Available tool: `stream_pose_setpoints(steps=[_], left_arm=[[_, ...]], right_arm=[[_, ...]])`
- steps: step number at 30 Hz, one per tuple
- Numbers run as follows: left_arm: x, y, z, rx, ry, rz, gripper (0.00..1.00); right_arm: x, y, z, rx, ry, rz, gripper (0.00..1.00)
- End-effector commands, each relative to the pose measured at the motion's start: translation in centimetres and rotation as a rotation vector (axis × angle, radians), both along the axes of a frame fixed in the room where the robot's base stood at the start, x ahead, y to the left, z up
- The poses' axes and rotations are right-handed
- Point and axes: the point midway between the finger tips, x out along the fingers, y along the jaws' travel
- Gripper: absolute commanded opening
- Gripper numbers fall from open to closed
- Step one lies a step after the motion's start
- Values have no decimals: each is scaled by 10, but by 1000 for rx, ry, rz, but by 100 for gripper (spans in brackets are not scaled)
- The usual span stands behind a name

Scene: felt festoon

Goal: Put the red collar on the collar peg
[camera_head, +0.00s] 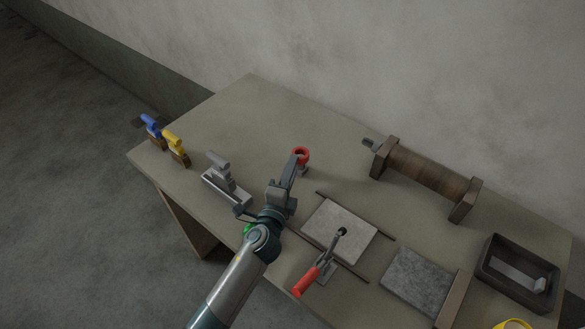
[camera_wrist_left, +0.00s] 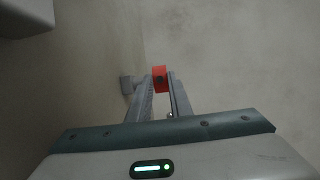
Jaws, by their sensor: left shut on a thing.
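The red collar (camera_head: 302,154) is a small ring over the middle of the table. My left gripper (camera_head: 296,160) is shut on the red collar. In the left wrist view the collar (camera_wrist_left: 160,79) sits between the two fingertips, at their far end. A small grey piece (camera_head: 304,169) shows just below the collar in the head view; it may be the collar peg, but I cannot tell whether the collar touches it. A grey block (camera_wrist_left: 126,84) shows left of the fingers in the wrist view. My right gripper is not in view.
A wooden roller (camera_head: 427,170) stands at the back right. A square plate (camera_head: 350,221) with a red-handled clamp (camera_head: 306,281) lies right of my arm. A grey-handled tool (camera_head: 219,168) and blue (camera_head: 151,121) and yellow (camera_head: 173,141) handled tools stand left. The back left tabletop is clear.

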Motion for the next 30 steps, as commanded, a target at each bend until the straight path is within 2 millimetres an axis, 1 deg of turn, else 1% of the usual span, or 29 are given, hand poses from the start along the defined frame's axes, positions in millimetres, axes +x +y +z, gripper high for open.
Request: stream_pose_setpoints(steps=[1, 3, 14, 30], left_arm=[[0, 5, -10, 9, 11, 6, 0], [0, 5, -12, 9, 11, 6, 0], [0, 5, -4, 9, 11, 6, 0], [0, 2, -2, 4, 6, 2, 0]], right_arm=[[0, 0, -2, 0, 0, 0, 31], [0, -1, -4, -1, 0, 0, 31], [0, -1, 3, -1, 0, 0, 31], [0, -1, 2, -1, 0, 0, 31]])
